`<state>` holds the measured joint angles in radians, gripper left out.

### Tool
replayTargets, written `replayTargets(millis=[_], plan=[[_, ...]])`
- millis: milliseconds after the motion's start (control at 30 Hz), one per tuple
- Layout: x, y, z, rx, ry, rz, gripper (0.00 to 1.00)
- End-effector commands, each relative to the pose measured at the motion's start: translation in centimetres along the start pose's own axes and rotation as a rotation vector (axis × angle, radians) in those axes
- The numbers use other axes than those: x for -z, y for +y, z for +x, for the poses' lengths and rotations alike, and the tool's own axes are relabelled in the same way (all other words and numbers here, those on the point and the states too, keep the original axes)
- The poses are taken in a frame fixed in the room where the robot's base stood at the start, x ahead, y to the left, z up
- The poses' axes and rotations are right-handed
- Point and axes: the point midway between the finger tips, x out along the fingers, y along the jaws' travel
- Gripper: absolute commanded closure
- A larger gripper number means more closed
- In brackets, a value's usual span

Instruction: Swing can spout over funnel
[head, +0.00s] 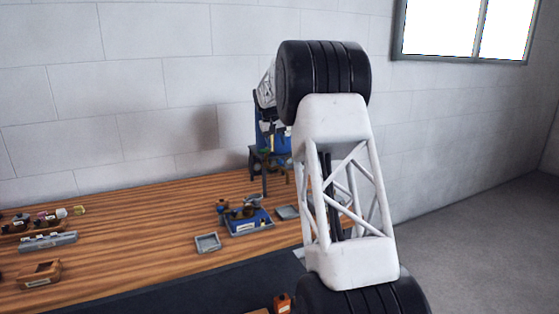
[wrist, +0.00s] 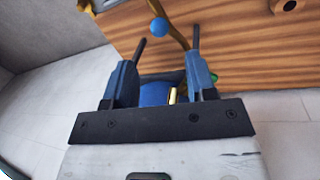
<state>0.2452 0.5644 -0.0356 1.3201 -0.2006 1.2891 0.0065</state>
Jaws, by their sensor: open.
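In the wrist view my gripper (wrist: 168,38) is open, its two blue-grey fingers apart with nothing held between the tips. A curved brass-coloured rod (wrist: 179,36) runs beyond the tips, with a blue ball (wrist: 158,28) close by it. A rounded blue body (wrist: 153,94) shows between the finger bases, with a small gold piece (wrist: 172,96) in front. I cannot tell for sure which part is the can, its spout or the funnel. In the head view a blue object (head: 259,136) stands at the bench's back, partly hidden by my arm, with my gripper close to it.
The wooden bench (head: 140,235) has a blue tray (head: 262,227) with small parts, a grey dish (head: 208,243) and a grey flat piece (head: 287,213). Several small items, including a wooden box (head: 40,275) and a grey rack (head: 48,242), sit at the left. Mid-left bench is clear.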

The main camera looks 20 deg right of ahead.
Motion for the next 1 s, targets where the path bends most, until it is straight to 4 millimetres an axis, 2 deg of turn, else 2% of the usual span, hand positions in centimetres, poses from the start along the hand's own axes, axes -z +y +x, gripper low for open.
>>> replayTargets(millis=[467,667,1000], plan=[[0.0,0.0,0.5,0.0,0.0,0.0,0.49],[-0.1,0.0,2.1,0.0,-0.002,0.0,0.49],[-0.1,0.0,6.1,0.0,-0.001,0.0,0.49]])
